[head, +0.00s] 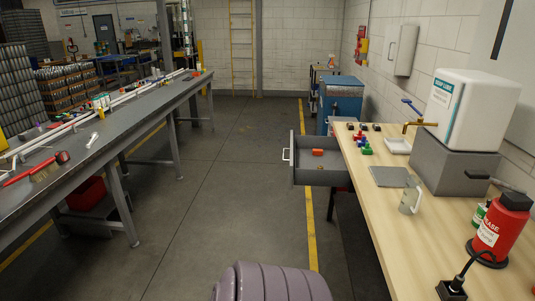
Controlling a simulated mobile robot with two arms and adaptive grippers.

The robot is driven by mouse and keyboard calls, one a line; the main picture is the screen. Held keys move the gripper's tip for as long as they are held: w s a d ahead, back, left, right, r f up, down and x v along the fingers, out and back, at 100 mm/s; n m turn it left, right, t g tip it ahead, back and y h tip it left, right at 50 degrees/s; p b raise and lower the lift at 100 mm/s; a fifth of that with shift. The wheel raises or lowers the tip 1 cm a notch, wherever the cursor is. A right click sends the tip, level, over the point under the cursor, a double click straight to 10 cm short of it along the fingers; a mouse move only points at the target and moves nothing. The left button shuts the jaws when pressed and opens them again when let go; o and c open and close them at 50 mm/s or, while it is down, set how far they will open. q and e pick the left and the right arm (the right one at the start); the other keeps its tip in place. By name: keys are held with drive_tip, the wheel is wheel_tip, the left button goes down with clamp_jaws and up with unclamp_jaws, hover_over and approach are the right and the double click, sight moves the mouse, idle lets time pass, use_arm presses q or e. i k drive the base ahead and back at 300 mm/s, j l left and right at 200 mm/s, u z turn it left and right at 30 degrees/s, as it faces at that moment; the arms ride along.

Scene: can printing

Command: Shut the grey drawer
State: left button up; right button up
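The grey drawer (306,177) stands open in the head view, pulled out to the left from under the wooden bench (385,225). Its white handle (286,155) is on the left-facing front. Inside lie an orange item (317,152) and a small brownish item (319,166). The drawer's right end is hidden by the bench top. Neither of my grippers is in view.
The floor (220,170) left of the drawer is clear, between the wooden bench and a long dark workbench (115,130). A blue cabinet (343,95) stands behind the drawer. A grey mug (409,198) and a red bottle (497,226) stand on the wooden bench.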

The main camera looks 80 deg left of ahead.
sight(303, 166)
drive_tip(key=j+u, duration=0.2)
drive_tip(key=u, duration=0.25)
drive_tip(key=j+u, duration=0.2)
drive_tip(key=u, duration=0.25)
drive_tip(key=j+u, duration=0.2)
drive_tip(key=u, duration=0.2)
drive_tip(key=j+u, duration=0.2)
drive_tip(key=u, duration=0.25)
